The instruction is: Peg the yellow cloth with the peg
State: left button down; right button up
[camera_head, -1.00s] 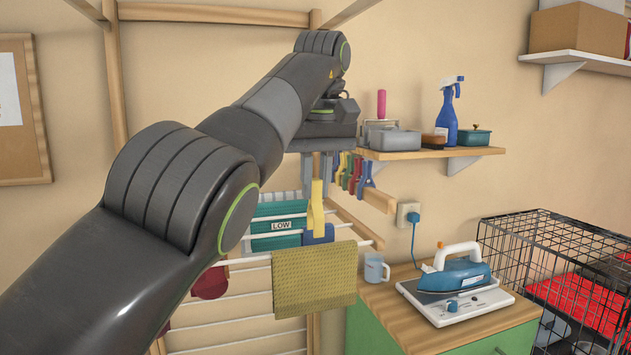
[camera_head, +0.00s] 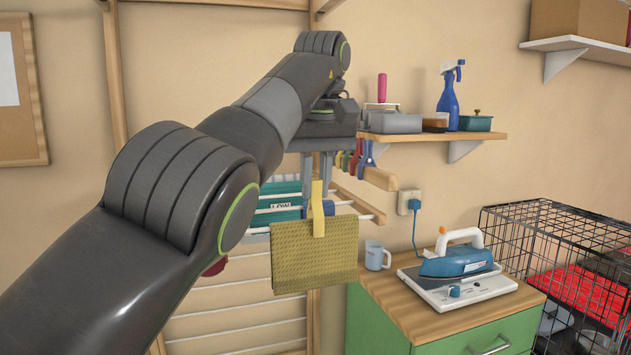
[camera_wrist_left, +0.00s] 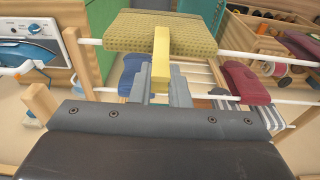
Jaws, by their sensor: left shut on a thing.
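The yellow cloth (camera_head: 300,262) hangs folded over the front white rail of the drying rack; it also shows in the left wrist view (camera_wrist_left: 190,37). My left gripper (camera_head: 316,192) is above the cloth's top edge, pointing down, shut on the yellow peg (camera_head: 317,212). In the wrist view the peg (camera_wrist_left: 160,62) sticks out from between my fingertips (camera_wrist_left: 160,88). The peg's lower end overlaps the upper part of the cloth in both views. I cannot tell whether its legs straddle the cloth and rail or only lie in front. My right gripper is not in view.
Several coloured pegs (camera_head: 358,160) hang on a wooden bar right of my gripper, under a shelf (camera_head: 435,137). An iron (camera_head: 455,265) and a mug (camera_head: 376,256) stand on the green cabinet. Other cloths, one blue (camera_wrist_left: 131,72), hang on nearby rails.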

pick_arm(q)
jog(key=shift+f, duration=0.15)
jog(key=c, duration=1.3)
grip_release()
